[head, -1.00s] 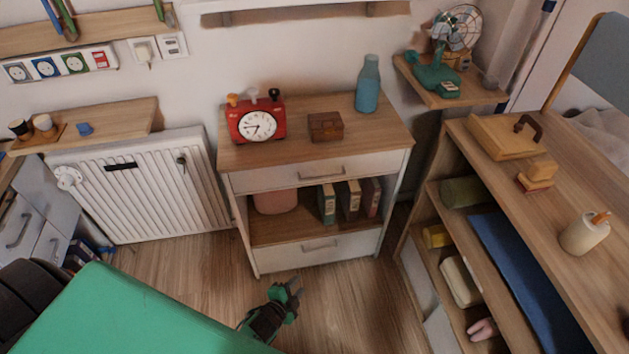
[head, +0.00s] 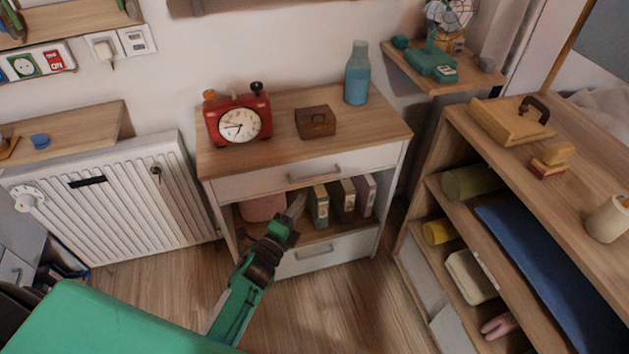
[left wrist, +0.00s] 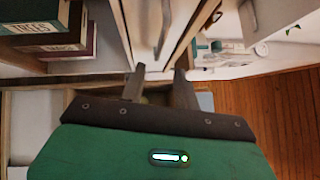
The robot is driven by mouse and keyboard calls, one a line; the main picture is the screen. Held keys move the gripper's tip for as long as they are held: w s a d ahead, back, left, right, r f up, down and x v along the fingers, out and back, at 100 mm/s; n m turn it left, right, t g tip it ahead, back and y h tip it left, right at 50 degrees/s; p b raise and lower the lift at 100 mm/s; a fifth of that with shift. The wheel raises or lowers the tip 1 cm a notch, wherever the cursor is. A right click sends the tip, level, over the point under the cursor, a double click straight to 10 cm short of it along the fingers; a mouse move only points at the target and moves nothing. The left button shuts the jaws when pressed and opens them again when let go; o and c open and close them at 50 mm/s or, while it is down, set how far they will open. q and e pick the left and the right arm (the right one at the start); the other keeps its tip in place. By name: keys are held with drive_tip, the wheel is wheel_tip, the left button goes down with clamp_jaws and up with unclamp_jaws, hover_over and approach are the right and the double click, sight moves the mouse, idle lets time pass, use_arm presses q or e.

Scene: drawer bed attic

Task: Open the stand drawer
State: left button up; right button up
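The wooden stand (head: 270,120) has a white upper drawer (head: 262,181) with a grey bar handle (head: 314,172), and a white lower drawer (head: 345,248) with its own handle (head: 314,250). Both drawers look shut. My left gripper (head: 295,208) is in front of the open shelf between the drawers, below the upper handle and apart from it. In the left wrist view its two fingers (left wrist: 158,88) are apart with nothing between them. A bar handle (left wrist: 163,28) shows beyond the fingertips; I cannot tell which drawer it belongs to. My right gripper is not in view.
A red clock (head: 238,120), a small brown box (head: 315,122) and a blue bottle (head: 357,75) stand on top. Several books (head: 343,198) fill the shelf's right part. A shelf unit (head: 455,215) stands close on the right, a radiator (head: 110,200) on the left.

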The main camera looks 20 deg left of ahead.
sight(315, 181)
use_arm(q)
drive_tip(key=x, duration=0.9)
drive_tip(key=shift+w, duration=0.25)
drive_tip(key=shift+c, duration=0.2)
clamp_jaws()
